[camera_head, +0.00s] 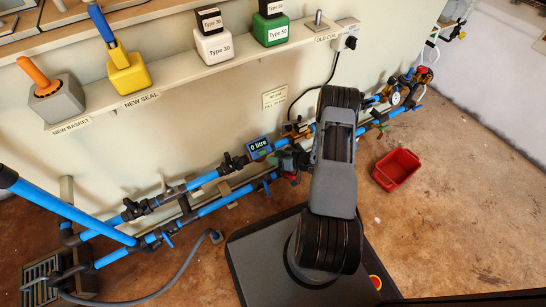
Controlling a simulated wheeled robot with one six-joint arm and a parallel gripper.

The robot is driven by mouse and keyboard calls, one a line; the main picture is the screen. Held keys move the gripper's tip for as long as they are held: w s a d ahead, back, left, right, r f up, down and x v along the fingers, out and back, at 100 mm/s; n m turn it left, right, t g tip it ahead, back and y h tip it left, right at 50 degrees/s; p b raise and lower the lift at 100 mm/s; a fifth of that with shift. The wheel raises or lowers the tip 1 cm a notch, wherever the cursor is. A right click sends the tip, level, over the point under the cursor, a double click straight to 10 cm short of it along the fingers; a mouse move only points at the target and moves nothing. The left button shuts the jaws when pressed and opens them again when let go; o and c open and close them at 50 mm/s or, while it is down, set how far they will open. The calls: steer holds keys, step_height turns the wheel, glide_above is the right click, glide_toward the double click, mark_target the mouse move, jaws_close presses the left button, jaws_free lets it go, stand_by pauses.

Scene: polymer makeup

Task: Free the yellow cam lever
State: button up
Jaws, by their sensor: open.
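I cannot make out a yellow cam lever for certain in the head view. Small brass or orange fittings (298,128) show on the upper blue pipe left of my arm, too small to tell apart. More small fittings (372,100) show right of my arm. My arm stands in the middle and hides part of the pipework behind it. My gripper does not show clearly; it seems hidden behind the arm.
A wall shelf (185,82) holds a grey block with an orange handle (57,98), a yellow block (128,74), a white box (213,47) and a green box (270,30). A litre display (259,144) sits by the pipes. A red bin (397,169) stands on open floor.

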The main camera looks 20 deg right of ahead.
steer(key=shift+w+a+f, duration=0.1)
steer(key=shift+c, duration=0.4)
jaws_close()
